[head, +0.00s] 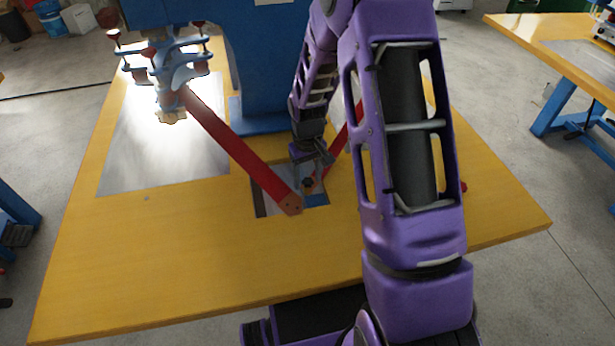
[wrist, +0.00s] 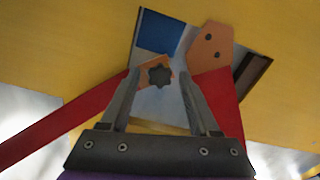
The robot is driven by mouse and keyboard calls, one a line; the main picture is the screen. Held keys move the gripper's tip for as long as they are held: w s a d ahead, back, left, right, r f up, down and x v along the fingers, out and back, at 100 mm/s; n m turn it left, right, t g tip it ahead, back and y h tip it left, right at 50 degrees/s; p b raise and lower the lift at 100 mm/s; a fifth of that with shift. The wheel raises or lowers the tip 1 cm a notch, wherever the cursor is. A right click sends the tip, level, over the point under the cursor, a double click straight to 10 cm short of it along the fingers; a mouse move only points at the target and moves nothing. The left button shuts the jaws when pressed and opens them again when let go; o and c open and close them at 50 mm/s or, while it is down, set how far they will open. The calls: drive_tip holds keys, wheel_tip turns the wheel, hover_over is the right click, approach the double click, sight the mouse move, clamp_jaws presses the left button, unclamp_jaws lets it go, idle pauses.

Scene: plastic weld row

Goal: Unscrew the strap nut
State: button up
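The strap nut (wrist: 160,75) is a dark, lobed knob on an orange plate at the end of a red strap (wrist: 70,115). In the head view the nut (head: 308,184) shows small and dark below my gripper (head: 308,172). My gripper (wrist: 159,82) is open in the wrist view. Its two grey fingers stand on either side of the nut, with a gap visible at each side. Another red strap (wrist: 222,95), also seen in the head view (head: 235,148), has an orange end with two dark dots. I cannot tell the fingers' exact height over the nut.
The straps' ends lie over a rectangular recess (head: 260,200) in the yellow table (head: 200,270). A blue block (wrist: 158,32) sits in it. A blue machine (head: 260,70) stands behind, with a red-handled head (head: 170,65) at the left over a metal plate (head: 130,165). The table's front left is clear.

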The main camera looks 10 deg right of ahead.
sight(308, 182)
clamp_jaws()
drive_tip(key=n+p, duration=0.1)
drive_tip(key=n, duration=0.3)
drive_tip(key=shift+r+n, duration=0.15)
drive_tip(key=shift+n, duration=0.15)
drive_tip(key=n+p, duration=0.1)
drive_tip(key=n, duration=0.2)
drive_tip(key=shift+s, duration=0.1)
drive_tip(key=n+p, duration=0.2)
drive_tip(key=n, duration=0.3)
drive_tip(key=shift+r+n, duration=0.15)
drive_tip(key=shift+n, duration=0.25)
drive_tip(key=shift+f+n, duration=0.25)
drive_tip(key=shift+n, duration=0.45)
drive_tip(key=shift+r+p, duration=1.2)
drive_tip(key=shift+r, duration=1.3)
